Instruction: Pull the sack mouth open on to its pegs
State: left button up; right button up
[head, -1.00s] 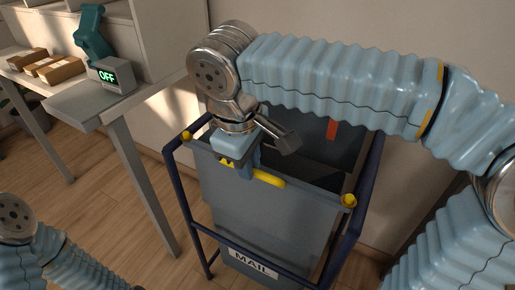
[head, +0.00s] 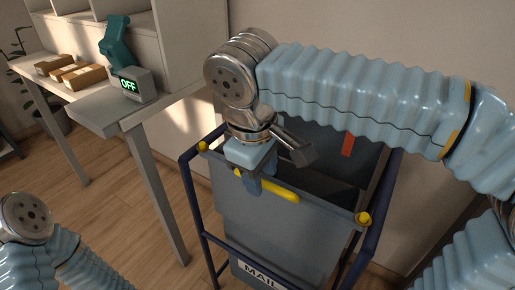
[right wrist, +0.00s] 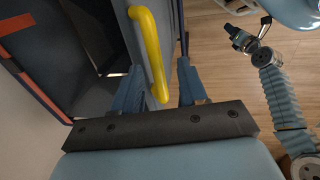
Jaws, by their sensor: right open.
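The grey mail sack (head: 285,235) hangs in a dark blue tube frame (head: 194,200). A yellow handle (head: 280,190) is on the near edge of its mouth. A yellow peg (head: 203,146) is at the frame's left corner and another peg (head: 364,218) at the right corner. My right gripper (head: 256,184) is open at the handle's left part. In the right wrist view, the handle (right wrist: 150,50) runs between its spread fingers (right wrist: 158,95); contact is unclear. My left gripper (right wrist: 240,38) shows small in the right wrist view, away over the floor.
The wall is close behind the frame. An orange-red strip (head: 347,145) shows at the back of the mouth.

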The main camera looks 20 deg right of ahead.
pick_arm(q)
notch_tip(320, 180, up, 3)
jog(key=p, duration=0.2)
jog(key=shift+d+p, duration=0.1)
jog(key=shift+p, duration=0.25)
pick_arm(e)
notch_tip(320, 180, up, 12)
jog(key=s+a, duration=0.1)
jog(key=a, duration=0.1)
jog(key=shift+s+r, duration=0.2)
jog(key=shift+s, duration=0.1)
